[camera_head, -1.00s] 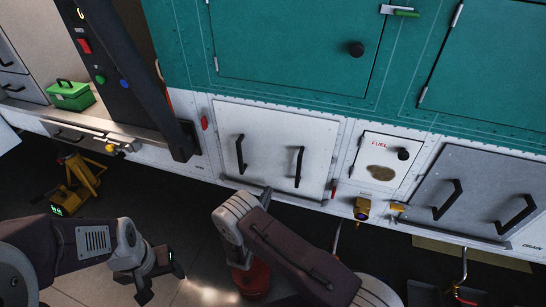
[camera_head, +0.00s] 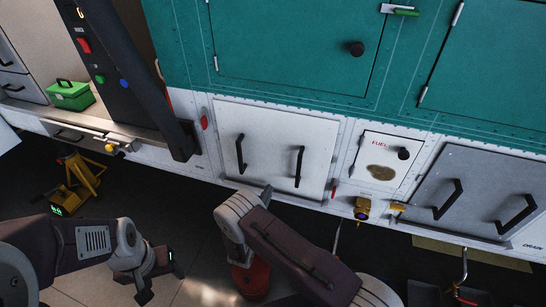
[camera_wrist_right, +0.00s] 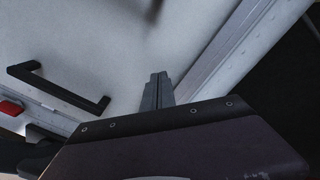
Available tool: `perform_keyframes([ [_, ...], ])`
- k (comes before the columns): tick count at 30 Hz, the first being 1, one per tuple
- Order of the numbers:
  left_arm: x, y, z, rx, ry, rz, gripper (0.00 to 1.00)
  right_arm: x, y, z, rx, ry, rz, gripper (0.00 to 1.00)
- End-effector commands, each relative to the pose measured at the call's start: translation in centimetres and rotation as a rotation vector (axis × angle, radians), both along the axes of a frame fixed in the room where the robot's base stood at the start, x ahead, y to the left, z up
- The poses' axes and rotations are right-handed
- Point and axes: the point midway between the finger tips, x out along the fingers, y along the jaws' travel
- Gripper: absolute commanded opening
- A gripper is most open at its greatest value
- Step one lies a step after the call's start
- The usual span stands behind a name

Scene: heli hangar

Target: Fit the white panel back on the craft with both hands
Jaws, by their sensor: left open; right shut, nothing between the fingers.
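The white panel (camera_head: 272,140) with two black upright handles (camera_head: 298,167) sits in its opening low on the craft, below the teal part. In the right wrist view the panel (camera_wrist_right: 130,50) fills much of the picture, with one handle (camera_wrist_right: 58,88) at left. My right gripper (camera_head: 266,192) is at the panel's lower edge, mostly hidden by its own arm. Its fingers show shut and empty in the wrist view (camera_wrist_right: 157,92), in front of the panel; contact cannot be told. My left gripper (camera_head: 162,284) is open and empty, low and left, away from the panel.
Red latches flank the panel at left (camera_head: 203,122) and right (camera_head: 334,188). A fuel door (camera_head: 383,160) and a grey panel (camera_head: 475,185) are to the right. A green box (camera_head: 70,95) stands on a ledge. A yellow stand (camera_head: 80,185) is on the dark floor.

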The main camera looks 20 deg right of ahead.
Motion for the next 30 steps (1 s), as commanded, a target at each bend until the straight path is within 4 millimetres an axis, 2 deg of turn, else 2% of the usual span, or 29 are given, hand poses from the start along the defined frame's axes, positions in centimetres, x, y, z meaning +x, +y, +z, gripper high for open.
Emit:
perform_keyframes([
  [30, 0.0, 0.0, -0.7, 0.0, 0.0, 0.0, 0.64, 1.7, -1.2, 0.0, 0.0, -0.001, -0.001, 0.0],
])
